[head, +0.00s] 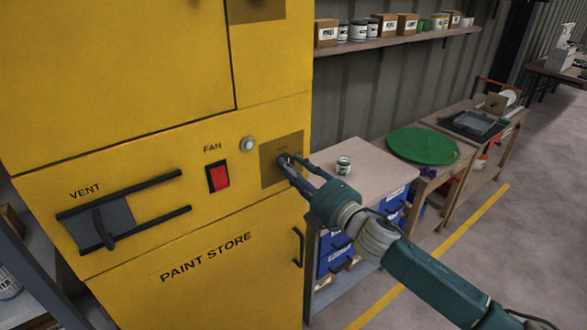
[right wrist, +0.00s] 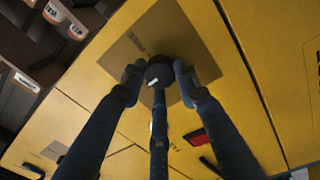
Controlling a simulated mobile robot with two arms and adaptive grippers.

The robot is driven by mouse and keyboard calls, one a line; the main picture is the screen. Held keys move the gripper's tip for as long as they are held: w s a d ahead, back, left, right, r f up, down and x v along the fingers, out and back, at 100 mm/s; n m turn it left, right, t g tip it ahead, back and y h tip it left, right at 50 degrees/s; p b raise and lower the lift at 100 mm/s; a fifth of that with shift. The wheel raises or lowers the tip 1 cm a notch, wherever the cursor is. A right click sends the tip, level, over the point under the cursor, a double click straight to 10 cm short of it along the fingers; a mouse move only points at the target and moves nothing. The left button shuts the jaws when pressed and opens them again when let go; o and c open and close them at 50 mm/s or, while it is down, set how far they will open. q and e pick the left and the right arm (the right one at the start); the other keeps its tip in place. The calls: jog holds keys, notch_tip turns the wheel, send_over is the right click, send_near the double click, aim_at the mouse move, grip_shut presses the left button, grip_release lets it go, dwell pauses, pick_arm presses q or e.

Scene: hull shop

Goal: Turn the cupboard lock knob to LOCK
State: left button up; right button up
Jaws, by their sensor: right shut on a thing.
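The cupboard (head: 120,80) is yellow and marked PAINT STORE. Its lock knob (head: 283,159) is a dark round knob on a square brownish plate (head: 268,173) near the cupboard's right edge. My right gripper (head: 287,164) reaches in from the lower right and is shut on the knob. In the right wrist view the knob (right wrist: 159,73) sits between the fingers, with a small white mark on it. My left gripper is not in view.
Left of the plate are a round button (head: 247,144), a red FAN switch (head: 217,177) and a VENT slider (head: 103,224). A door handle (head: 298,247) is below. Right of the cupboard, a bench (head: 365,160) holds a small can (head: 344,165).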

jog(key=shift+f, duration=0.15)
jog(key=o, duration=1.2)
jog(key=shift+d, duration=0.1)
jog(key=shift+c, duration=0.2)
jog(key=v, duration=1.2)
